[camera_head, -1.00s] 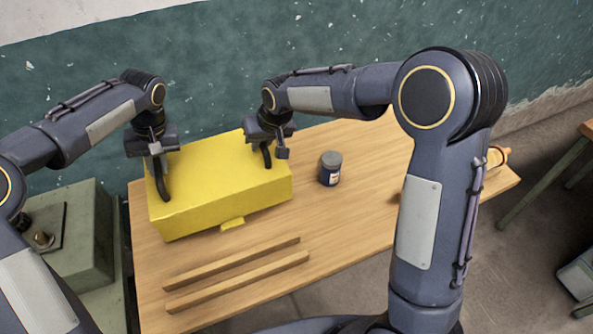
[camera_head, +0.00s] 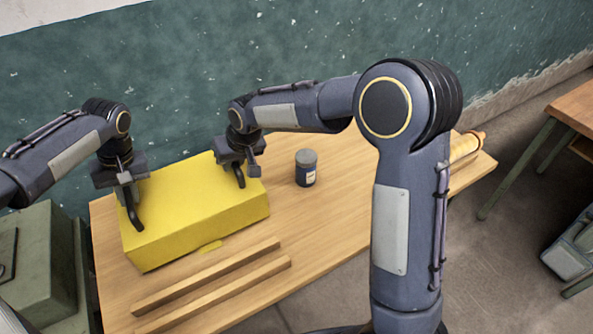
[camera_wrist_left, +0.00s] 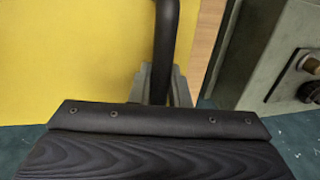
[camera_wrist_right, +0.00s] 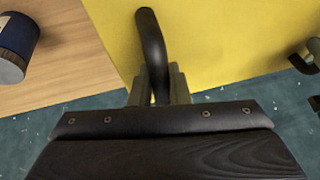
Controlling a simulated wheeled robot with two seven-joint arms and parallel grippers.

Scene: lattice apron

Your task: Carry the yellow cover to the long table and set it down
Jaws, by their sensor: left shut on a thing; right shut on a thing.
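The yellow cover (camera_head: 190,212) is a box-like lid over the left part of a wooden table (camera_head: 345,215). I cannot tell whether it touches the tabletop. It has two black bar handles on top. My left gripper (camera_head: 126,186) is shut on the left handle (camera_head: 135,216), which also shows in the left wrist view (camera_wrist_left: 164,50). My right gripper (camera_head: 238,163) is shut on the right handle, which shows in the right wrist view (camera_wrist_right: 152,45). The yellow top fills much of both wrist views. The cover's far side is hidden.
A dark jar (camera_head: 306,170) stands right of the cover. Two wooden strips (camera_head: 215,290) lie in front of it. A green cabinet (camera_head: 42,265) stands at the left, a second table (camera_head: 572,118) at the far right. My right arm hides part of the tabletop.

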